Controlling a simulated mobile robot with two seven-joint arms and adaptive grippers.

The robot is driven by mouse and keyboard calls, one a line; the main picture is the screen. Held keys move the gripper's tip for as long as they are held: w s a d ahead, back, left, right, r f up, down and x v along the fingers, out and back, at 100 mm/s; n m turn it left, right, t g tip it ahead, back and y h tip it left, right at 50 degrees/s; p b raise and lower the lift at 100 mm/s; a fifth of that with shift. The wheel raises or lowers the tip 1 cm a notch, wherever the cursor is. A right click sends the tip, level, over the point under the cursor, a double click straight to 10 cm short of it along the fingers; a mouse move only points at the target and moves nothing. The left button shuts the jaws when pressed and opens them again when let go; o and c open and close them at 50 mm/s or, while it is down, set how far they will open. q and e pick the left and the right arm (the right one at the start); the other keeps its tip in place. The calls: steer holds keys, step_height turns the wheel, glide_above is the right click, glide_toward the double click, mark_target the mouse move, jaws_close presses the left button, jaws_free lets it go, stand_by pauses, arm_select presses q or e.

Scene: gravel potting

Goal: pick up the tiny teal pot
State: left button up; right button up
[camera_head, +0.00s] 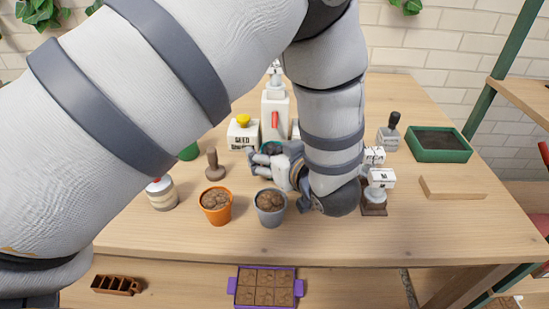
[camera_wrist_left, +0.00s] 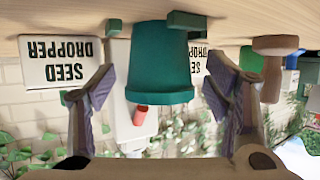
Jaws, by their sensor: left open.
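The tiny teal pot (camera_wrist_left: 158,62) shows upside down in the left wrist view, because that view is inverted. It is between the spread fingers of my left gripper (camera_wrist_left: 162,85), with a gap on each side. In the head view only a sliver of the teal pot (camera_head: 269,147) shows behind my left gripper (camera_head: 257,160), in front of the white dispenser. My left gripper is open and empty, low over the table. My right gripper is not in view.
An orange pot (camera_head: 216,208) and a grey pot (camera_head: 270,209) of soil stand nearer the front edge. A white dispenser (camera_head: 275,104) and a seed dropper box (camera_head: 243,134) stand behind. A wooden tamper (camera_head: 213,167) is left; a green tray (camera_head: 437,156) is right.

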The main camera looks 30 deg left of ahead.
arm_select(q)
steer(key=c, duration=1.3)
